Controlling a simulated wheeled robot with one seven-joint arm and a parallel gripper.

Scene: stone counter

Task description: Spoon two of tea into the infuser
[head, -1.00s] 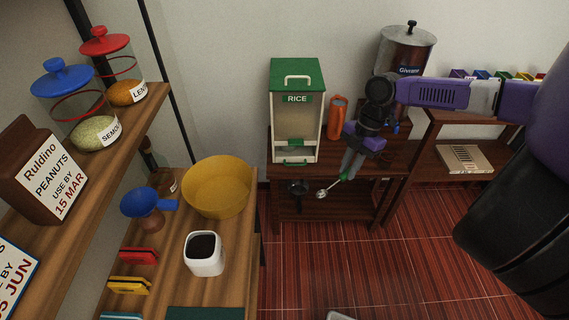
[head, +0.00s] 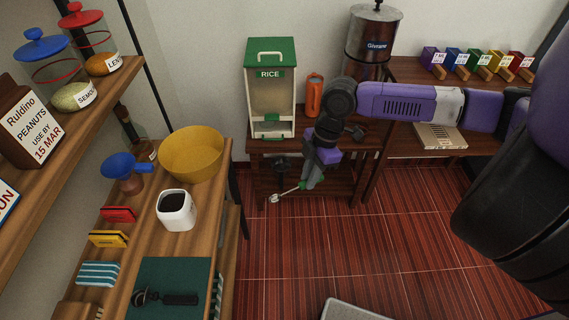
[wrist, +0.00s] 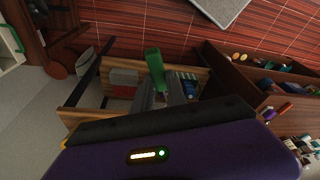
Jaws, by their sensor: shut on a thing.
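My gripper (head: 311,177) is shut on the green handle of a spoon (head: 274,198), held in the air in front of the low rack. The spoon's metal bowl points left; whether it holds anything is too small to tell. In the wrist view the green handle (wrist: 153,62) sticks up between my fingers (wrist: 160,92). A white canister (head: 176,222) with dark contents, seemingly tea, stands open on the left wooden counter, well left of my gripper. A dark, long-handled item (head: 165,299), possibly the infuser, lies on a green mat (head: 165,270) nearer the front.
A yellow bowl (head: 190,155) and a blue funnel (head: 122,172) stand behind the canister. Red and yellow packets (head: 108,239) line the counter's left. A rice dispenser (head: 270,90) and orange bottle (head: 314,95) stand on the rack. Open floor (head: 330,245) lies between.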

